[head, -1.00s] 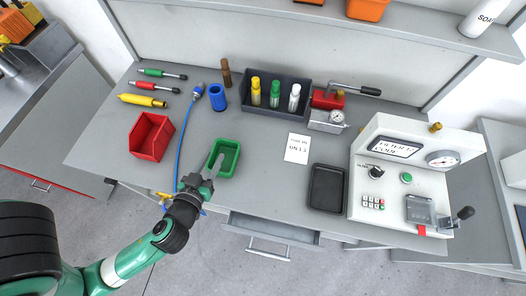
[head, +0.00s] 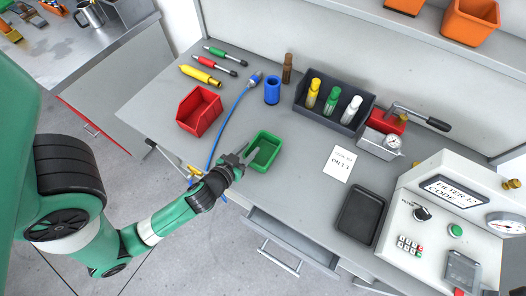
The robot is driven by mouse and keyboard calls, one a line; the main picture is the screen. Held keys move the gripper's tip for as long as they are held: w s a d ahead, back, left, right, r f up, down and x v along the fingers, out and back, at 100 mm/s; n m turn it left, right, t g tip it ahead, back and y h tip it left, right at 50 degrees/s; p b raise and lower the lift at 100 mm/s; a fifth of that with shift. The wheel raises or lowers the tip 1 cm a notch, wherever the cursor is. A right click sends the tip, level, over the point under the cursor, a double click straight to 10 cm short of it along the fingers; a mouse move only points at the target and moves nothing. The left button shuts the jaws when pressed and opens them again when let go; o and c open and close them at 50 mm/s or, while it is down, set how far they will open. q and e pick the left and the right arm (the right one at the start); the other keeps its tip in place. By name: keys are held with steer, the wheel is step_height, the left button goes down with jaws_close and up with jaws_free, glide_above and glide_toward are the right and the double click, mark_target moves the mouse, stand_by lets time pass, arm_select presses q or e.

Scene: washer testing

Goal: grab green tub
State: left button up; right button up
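The green tub (head: 267,146) sits on the grey workbench near its front edge, in the head view. It is an open rectangular tub and looks empty apart from a finger reaching over its rim. My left gripper (head: 247,157) is at the tub's near left corner, with one fingertip over or inside the rim. The other finger is partly hidden, so I cannot tell whether the gripper is closed on the tub wall. My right gripper is not in view.
A red bin (head: 199,112) and a blue cable (head: 222,130) lie left of the tub. A white card (head: 339,164), a black tray (head: 361,214) and a test machine (head: 450,215) are to the right. A dark bottle box (head: 347,125) stands behind. An open drawer (head: 290,243) juts out below.

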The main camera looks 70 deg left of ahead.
mark_target(262, 135)
arm_select(q)
steer(key=x, duration=0.5)
steer(key=shift+a, duration=0.25)
steer(key=shift+s+r, duration=0.1)
jaws_close()
stand_by(1.0)
